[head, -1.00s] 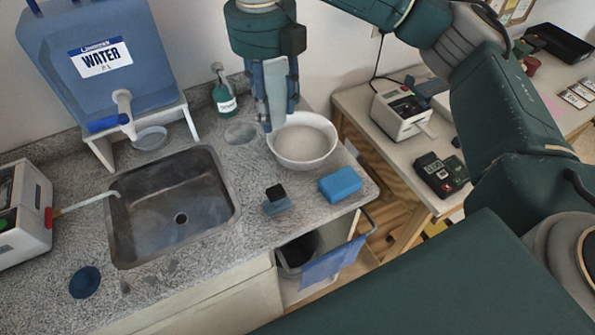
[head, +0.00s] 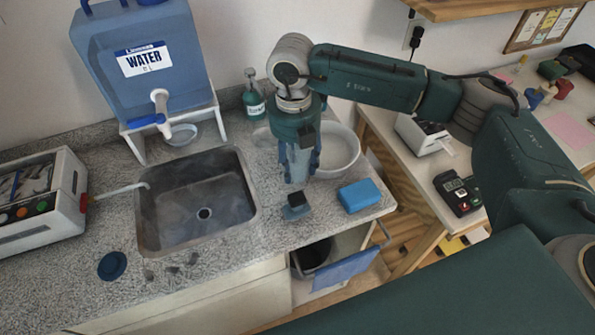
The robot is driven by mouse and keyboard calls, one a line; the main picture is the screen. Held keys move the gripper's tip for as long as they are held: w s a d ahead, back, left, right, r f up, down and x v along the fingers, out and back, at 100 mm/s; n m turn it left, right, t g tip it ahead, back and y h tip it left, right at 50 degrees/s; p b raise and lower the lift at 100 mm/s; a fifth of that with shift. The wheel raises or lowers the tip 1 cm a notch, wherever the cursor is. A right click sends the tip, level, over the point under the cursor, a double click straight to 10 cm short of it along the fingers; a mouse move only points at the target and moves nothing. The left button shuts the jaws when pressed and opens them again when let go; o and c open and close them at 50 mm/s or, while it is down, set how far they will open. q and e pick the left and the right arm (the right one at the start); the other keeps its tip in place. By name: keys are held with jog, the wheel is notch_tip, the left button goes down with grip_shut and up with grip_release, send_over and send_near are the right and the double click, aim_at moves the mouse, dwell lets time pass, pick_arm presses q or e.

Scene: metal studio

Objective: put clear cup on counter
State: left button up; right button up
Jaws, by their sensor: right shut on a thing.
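My right gripper (head: 298,172) points down over the counter (head: 225,262), just left of the white bowl and behind the small dark-topped block. It is shut on a pale, see-through thing (head: 298,160), which looks like the clear cup. The fingers and wrist hide most of it, and I cannot tell whether it touches the counter. A round clear outline (head: 264,138) shows on the counter behind the gripper, partly hidden. My left gripper is not in view.
A white bowl (head: 345,150), blue sponge (head: 360,196) and dark-topped block (head: 296,207) surround the gripper. The sink (head: 180,215) is at left, below the water tank (head: 150,85). A clear dish (head: 183,135) stands under its tap.

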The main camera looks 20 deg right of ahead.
aim_at(297, 186)
notch_tip(297, 186, down, 4)
jog(key=shift+f+p, duration=0.1)
jog(key=shift+p, duration=0.5)
jog(key=shift+f, duration=0.35)
jog(key=shift+f, duration=0.15)
jog(key=o, duration=1.2)
